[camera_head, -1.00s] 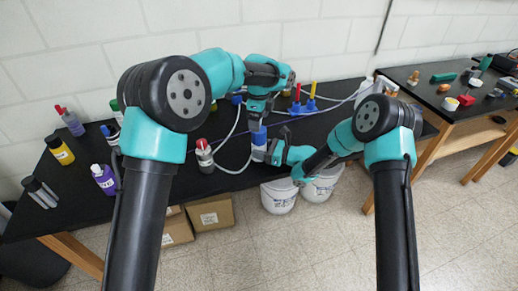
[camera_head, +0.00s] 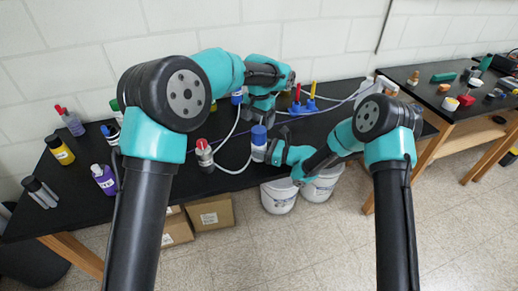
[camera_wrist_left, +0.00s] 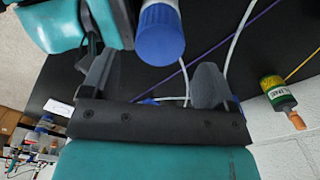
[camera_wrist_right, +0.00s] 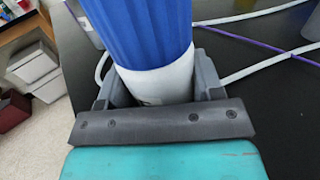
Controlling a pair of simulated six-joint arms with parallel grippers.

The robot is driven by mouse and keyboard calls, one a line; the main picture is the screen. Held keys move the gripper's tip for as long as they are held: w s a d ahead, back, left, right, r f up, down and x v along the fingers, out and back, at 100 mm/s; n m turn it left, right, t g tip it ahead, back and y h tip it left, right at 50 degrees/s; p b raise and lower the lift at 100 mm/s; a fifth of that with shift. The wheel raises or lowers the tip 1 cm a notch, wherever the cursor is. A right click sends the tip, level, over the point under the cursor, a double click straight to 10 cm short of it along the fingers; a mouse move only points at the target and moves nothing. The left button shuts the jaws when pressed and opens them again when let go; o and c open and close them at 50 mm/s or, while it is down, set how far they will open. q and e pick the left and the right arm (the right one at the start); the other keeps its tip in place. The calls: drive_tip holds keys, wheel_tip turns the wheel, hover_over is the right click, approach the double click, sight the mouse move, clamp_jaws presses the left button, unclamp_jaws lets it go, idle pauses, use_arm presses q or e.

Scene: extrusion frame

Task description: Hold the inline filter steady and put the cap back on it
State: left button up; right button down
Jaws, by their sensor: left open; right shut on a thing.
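The inline filter (camera_wrist_right: 158,82) has a white body and stands upright in the right wrist view. Its ribbed blue cap (camera_wrist_right: 135,25) sits on top of the body, with no clear gap between them. In the head view the blue cap (camera_head: 259,133) tops the pale filter body (camera_head: 258,153). My right gripper (camera_wrist_right: 155,75) is shut on the white body, below the cap. My left gripper (camera_wrist_left: 155,75) is open; in its wrist view the cap (camera_wrist_left: 160,38) shows beyond and between its spread fingers, apparently untouched. How tightly the cap sits cannot be seen.
White tubing (camera_head: 232,171) and a purple line run across the black bench (camera_head: 230,118). A red-capped bottle (camera_head: 205,156) stands close left of the filter. White buckets (camera_head: 278,197) stand below the bench edge.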

sight(259, 130)
use_arm(q)
drive_tip(key=n, duration=1.1)
drive_tip(key=shift+n, duration=0.3)
drive_tip(key=n, duration=1.2)
drive_tip(key=shift+f, duration=4)
